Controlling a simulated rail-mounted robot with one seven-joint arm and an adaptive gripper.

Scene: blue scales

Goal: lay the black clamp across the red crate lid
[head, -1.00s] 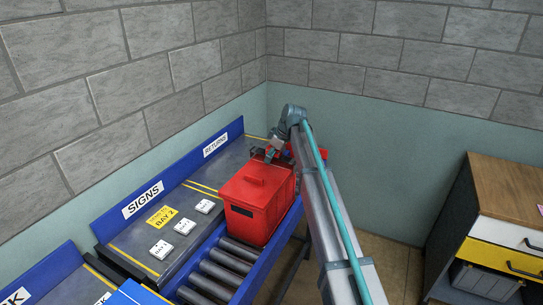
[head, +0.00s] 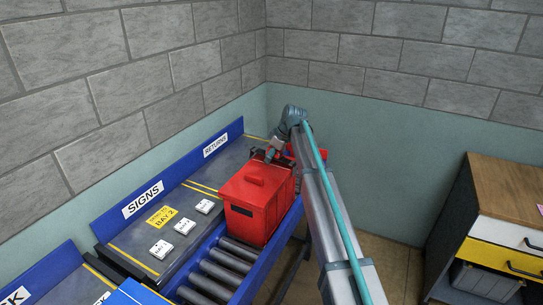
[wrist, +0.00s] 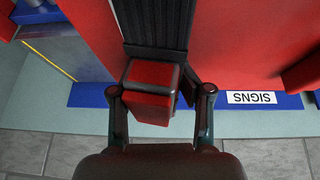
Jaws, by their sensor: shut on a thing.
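My gripper (wrist: 161,92) is shut on the black clamp (wrist: 158,28). Its two fingers stand on either side of a red block with black edges. The clamp's ribbed black bar runs from there to the top of the wrist view, with red surfaces on both sides. In the head view my gripper (head: 271,157) is at the far edge of the red crate lid (head: 240,190), and the clamp is too small to make out. The lid sits on the red crate (head: 247,222) and has a raised red handle. I cannot tell whether the clamp touches the lid.
The crate stands on a roller conveyor (head: 228,262) with blue rails. Left of it is a grey bench with white labelled blocks (head: 185,226) and a blue SIGNS board (head: 143,199). More red shows behind the crate. A drawer cabinet (head: 500,225) stands far right.

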